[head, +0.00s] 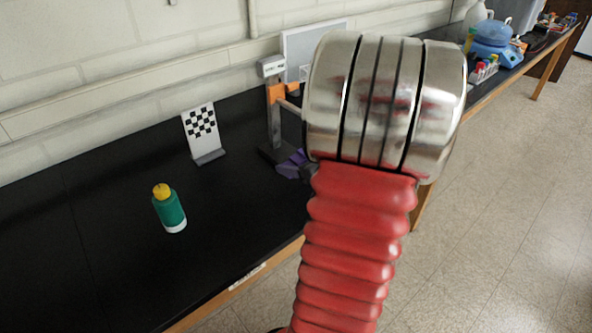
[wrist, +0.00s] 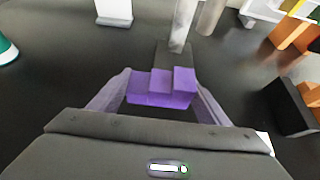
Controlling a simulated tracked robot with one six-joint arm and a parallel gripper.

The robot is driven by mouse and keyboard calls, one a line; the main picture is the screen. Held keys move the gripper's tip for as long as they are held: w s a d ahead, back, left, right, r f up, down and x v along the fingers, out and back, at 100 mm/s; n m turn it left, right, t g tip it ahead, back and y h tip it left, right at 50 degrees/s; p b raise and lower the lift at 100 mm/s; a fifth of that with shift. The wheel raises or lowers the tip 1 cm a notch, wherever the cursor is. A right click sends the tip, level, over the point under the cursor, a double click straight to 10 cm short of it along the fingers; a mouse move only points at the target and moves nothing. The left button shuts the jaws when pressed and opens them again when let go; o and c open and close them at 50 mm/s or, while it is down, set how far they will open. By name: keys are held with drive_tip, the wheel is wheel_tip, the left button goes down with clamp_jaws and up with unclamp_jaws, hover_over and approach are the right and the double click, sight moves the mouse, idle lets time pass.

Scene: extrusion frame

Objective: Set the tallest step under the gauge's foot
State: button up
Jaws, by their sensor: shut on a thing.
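In the wrist view, a purple stepped block (wrist: 163,88) sits between the two fingers of my gripper (wrist: 164,97), which is shut on it. Its steps show as flat faces at differing levels. Just beyond it, a grey rod (wrist: 183,25) comes down to a dark grey piece (wrist: 174,55); I cannot tell whether the rod touches anything. In the head view, the gauge stand (head: 273,115) has a grey column, an orange clamp and a pale head. A bit of purple (head: 293,165) shows at its base. My arm hides the gripper and the gauge's right side there.
A checkered board (head: 202,128) stands left of the gauge. A green bottle with a yellow cap (head: 169,210) stands nearer the front. In the wrist view, orange parts and a dark box (wrist: 290,106) lie at the right. The black bench is clear at left.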

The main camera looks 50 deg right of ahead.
drive_tip(key=shift+w, duration=0.15)
drive_tip(key=shift+w+d, duration=0.1)
drive_tip(key=shift+w, duration=0.2)
drive_tip(key=shift+f, duration=1.8)
drive_tip(key=o, duration=1.1)
drive_tip(key=shift+f, duration=0.1)
drive_tip(key=shift+s+r, duration=0.45)
drive_tip(key=shift+s, duration=0.1)
drive_tip(key=v, duration=1)
drive_tip(key=shift+s+r, duration=0.1)
drive_tip(key=shift+s, duration=0.3)
drive_tip(key=shift+w+a, duration=0.1)
drive_tip(key=shift+a, duration=0.15)
